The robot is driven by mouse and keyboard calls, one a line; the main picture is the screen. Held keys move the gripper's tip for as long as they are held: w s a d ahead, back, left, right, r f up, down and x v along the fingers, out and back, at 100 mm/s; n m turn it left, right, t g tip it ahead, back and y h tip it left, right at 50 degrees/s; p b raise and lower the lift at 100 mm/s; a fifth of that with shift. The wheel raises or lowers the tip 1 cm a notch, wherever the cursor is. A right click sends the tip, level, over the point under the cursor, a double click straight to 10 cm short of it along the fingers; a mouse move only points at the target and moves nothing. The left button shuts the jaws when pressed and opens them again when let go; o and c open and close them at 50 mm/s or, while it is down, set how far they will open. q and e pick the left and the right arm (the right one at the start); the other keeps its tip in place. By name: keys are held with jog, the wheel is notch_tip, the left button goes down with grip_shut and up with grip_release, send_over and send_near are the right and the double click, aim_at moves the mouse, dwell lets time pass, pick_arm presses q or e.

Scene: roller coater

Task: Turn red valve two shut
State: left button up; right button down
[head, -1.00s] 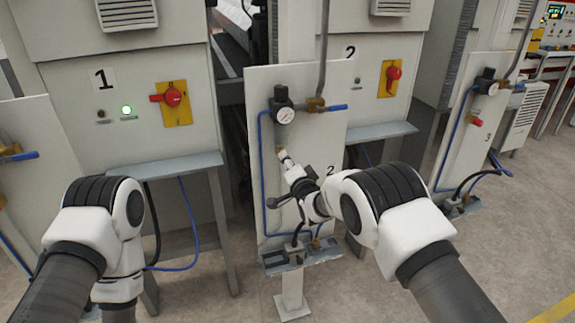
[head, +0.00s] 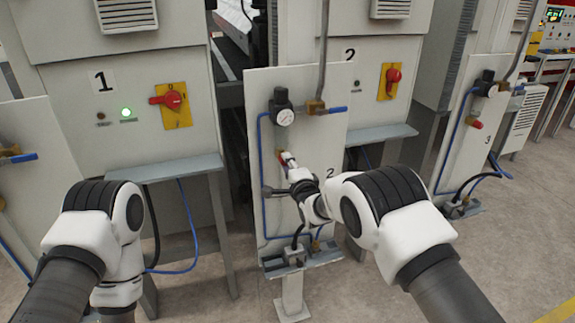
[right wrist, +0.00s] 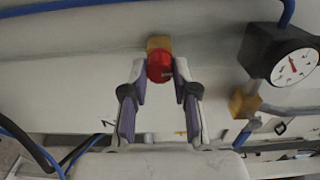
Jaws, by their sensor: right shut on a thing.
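The red valve of panel two is a small red knob on a brass fitting, on the white panel marked 2 (head: 325,135). In the right wrist view the red knob (right wrist: 159,67) sits between the fingertips of my right gripper (right wrist: 160,78), one finger on each side. In the head view my right gripper (head: 287,160) reaches the panel below the gauge and mostly covers the valve; only a bit of red shows. The gripper is shut on the knob. My left arm is at the lower left of the head view; its gripper does not show.
A pressure gauge (head: 284,116) and a blue-handled brass valve (head: 318,107) are above the red valve. A blue hose runs down the panel's left edge. A grey shelf (head: 372,135) juts out at right. Machine 1 has a red rotary switch (head: 172,100).

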jog(key=c, duration=0.9)
grip_release()
jog(key=shift+d, duration=0.1)
jog(key=v, duration=1.2)
